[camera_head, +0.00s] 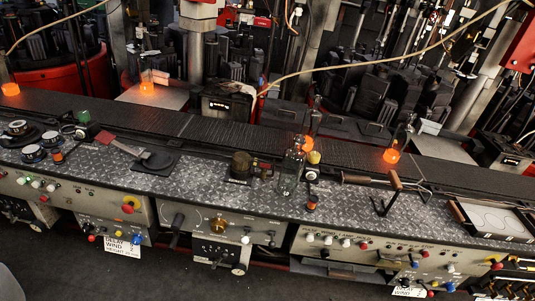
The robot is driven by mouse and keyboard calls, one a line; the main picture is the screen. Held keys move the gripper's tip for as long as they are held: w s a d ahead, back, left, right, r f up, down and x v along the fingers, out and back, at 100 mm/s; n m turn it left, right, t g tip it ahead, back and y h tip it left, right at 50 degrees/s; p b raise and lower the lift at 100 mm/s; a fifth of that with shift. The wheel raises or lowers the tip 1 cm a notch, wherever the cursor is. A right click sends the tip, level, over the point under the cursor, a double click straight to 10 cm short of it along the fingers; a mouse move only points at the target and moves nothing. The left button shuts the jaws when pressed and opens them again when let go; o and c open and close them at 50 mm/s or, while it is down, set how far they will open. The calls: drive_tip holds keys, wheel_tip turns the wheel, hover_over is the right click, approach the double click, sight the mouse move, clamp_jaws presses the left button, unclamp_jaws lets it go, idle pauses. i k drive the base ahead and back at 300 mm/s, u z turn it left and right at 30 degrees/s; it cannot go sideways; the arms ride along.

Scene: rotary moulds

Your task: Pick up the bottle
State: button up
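A clear glass bottle (289,172) stands upright on the dark patterned metal bench top (215,178), a little right of the middle of the view. It is see-through, so its edges are faint against the bench. My gripper does not show in this view, so its opening and its distance from the bottle cannot be seen.
Glowing orange-bottomed bottles (391,155) stand along the dark conveyor (240,137) behind the bench. A small dark device (241,166) stands left of the clear bottle. A wood-handled tool (365,180) lies to its right. Control panels (215,222) line the bench front.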

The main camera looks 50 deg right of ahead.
sight(294, 158)
drive_tip(key=z, duration=0.6)
drive_tip(key=i, duration=1.35)
drive_tip(key=z, duration=0.95)
